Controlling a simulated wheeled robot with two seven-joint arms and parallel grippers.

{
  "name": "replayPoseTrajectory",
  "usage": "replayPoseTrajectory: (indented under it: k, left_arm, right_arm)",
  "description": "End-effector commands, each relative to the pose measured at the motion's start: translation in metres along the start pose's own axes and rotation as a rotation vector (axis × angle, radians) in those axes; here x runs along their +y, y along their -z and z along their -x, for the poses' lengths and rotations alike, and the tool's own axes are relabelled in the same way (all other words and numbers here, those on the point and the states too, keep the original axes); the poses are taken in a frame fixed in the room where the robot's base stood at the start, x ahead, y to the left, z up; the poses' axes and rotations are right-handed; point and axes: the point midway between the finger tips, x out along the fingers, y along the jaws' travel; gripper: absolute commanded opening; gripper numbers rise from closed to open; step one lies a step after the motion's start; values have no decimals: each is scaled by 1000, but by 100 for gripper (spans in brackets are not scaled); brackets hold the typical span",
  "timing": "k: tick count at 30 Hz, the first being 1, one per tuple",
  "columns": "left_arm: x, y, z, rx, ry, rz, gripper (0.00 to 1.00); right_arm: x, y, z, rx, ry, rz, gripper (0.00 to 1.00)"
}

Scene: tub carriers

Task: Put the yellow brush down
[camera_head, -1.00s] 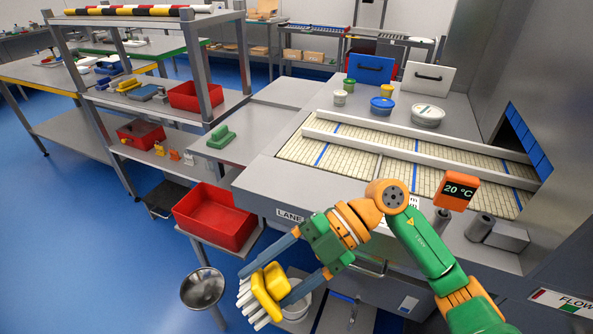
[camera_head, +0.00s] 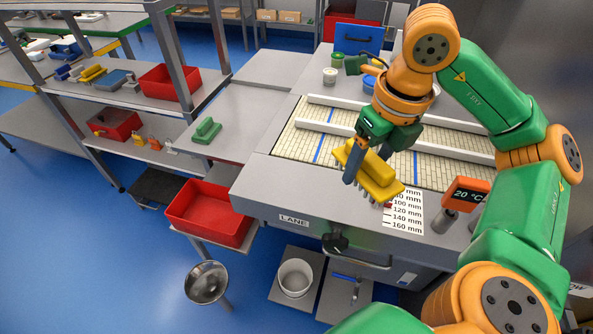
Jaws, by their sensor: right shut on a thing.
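The yellow brush (camera_head: 377,174) has a yellow back and pale bristles. In the head view it is held by my right gripper (camera_head: 370,168), which is shut on it. The gripper points downward, and the brush is over the front part of the grey machine top, beside the white scale card (camera_head: 405,212). I cannot tell whether the bristles touch the surface. One gripper finger shows in front of the brush, and part of the brush is hidden behind it. My left gripper is not in view.
The slatted conveyor (camera_head: 330,150) with raised rails lies behind the brush. The temperature display (camera_head: 466,194) stands to the right. A green brush (camera_head: 206,130) lies on the grey side table (camera_head: 240,115). A red tub (camera_head: 210,213) and a white bucket (camera_head: 295,278) are lower. The machine top's front left is clear.

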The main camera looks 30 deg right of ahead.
Motion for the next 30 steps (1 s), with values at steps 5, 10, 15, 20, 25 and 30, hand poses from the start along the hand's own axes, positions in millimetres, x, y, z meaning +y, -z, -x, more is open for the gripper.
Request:
replayPoseTrajectory:
  k: [5,10,15,20,25,30]
  left_arm:
    - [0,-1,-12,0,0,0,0]
    - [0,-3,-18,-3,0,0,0]
    - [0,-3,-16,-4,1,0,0]
    - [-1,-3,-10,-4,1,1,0]
    - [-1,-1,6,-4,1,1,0]
    - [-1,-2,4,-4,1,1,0]
  right_arm:
    - [4,-21,-18,-11,11,-8,24]
    - [24,-72,-49,-7,7,-10,24]
    - [34,-98,-87,-5,11,-13,24]
    - [38,-111,-108,-9,11,-14,24]
    - [38,-110,-138,-8,14,-14,24]
    - [39,-109,-146,-13,13,-13,24]
